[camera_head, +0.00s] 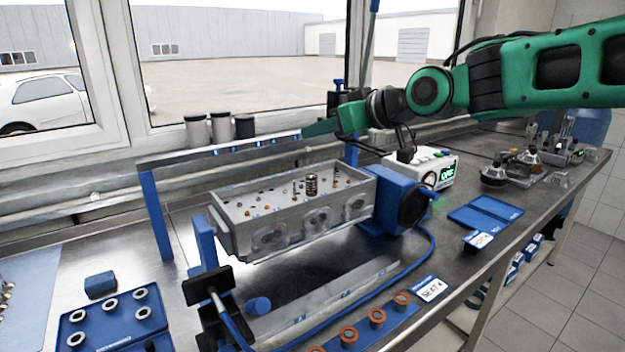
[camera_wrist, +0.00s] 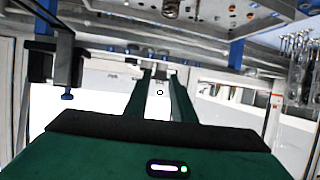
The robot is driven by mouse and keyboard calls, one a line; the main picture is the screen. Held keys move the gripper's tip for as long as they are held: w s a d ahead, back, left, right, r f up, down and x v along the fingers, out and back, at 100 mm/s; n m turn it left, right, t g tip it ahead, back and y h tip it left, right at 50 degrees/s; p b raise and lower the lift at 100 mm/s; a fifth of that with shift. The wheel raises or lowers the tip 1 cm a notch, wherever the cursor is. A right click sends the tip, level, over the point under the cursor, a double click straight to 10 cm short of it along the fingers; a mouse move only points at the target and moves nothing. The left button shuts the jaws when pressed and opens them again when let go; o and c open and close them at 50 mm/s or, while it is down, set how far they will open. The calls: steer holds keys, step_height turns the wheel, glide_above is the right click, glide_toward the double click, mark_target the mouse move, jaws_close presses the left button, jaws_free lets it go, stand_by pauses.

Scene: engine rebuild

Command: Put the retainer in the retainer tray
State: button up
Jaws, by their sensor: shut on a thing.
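My gripper (camera_head: 308,131) is on the green arm, reaching in from the right and pointing left, above the back edge of the grey cylinder head (camera_head: 228,243). In the wrist view, its two green fingers (camera_wrist: 160,74) close in on something small at their tips. This is likely the retainer, but it is too small to make out clearly. A flat blue two-part tray (camera_head: 485,213) lies right of the fixture and looks empty. A blue tray (camera_head: 93,337) with several metal rings lies at the front left. I cannot read which is the retainer tray.
The cylinder head sits in a blue fixture (camera_head: 155,215) with a bar behind it and a round drive unit (camera_head: 400,200) at its right. A blue strip (camera_head: 362,328) with several orange rings lies in front. A white instrument (camera_head: 430,168) stands behind.

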step_height(320, 180, down, 10)
steer(key=shift+s+r, duration=0.1)
steer(key=shift+r, duration=0.1)
steer(key=shift+f, duration=0.1)
stand_by(0.4)
steer(key=o, duration=1)
steer(key=v, duration=1)
steer(key=shift+s+d, duration=0.2)
steer(key=shift+d, duration=0.1)
